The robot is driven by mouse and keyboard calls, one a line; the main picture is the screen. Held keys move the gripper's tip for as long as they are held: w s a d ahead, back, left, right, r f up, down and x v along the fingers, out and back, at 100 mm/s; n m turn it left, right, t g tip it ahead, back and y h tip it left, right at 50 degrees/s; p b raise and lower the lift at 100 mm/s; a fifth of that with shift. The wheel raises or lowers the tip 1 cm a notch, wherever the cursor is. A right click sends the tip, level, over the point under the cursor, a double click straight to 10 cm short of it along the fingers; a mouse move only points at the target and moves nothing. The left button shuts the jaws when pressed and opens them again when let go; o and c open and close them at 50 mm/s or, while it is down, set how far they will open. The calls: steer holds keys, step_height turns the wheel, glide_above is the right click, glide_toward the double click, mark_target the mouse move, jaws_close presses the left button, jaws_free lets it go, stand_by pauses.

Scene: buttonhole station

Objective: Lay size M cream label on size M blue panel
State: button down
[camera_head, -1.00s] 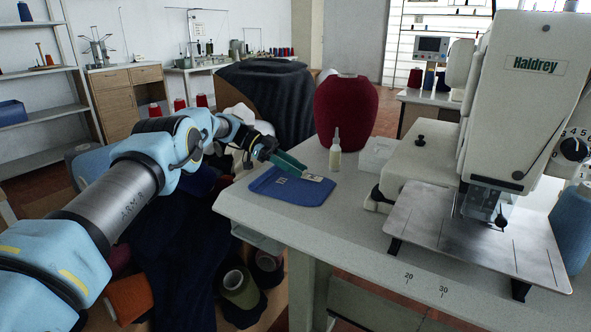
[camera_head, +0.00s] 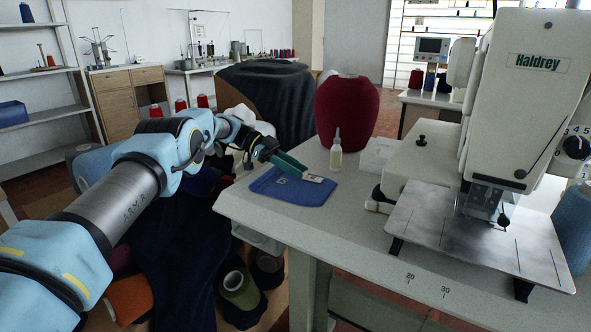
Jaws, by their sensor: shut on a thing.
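The blue panel (camera_head: 296,193) lies flat on the left end of the white machine table, with a small pale mark on it that is too small to read. My gripper (camera_head: 303,172) reaches in from the left with its green fingers over the panel's far edge. It is shut on the cream label (camera_head: 314,178), a small pale piece with a dark mark at the fingertips. The label is over or very near the panel's upper right part. I cannot tell whether it touches the panel.
A small clear bottle (camera_head: 336,155) and a large dark red cone of thread (camera_head: 345,112) stand just behind the panel. A white box (camera_head: 377,155) and the sewing machine (camera_head: 510,110) stand to the right. The table's front (camera_head: 300,232) is bare.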

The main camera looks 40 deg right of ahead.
stand_by(0.9)
steer(key=c, duration=0.5)
jaws_free()
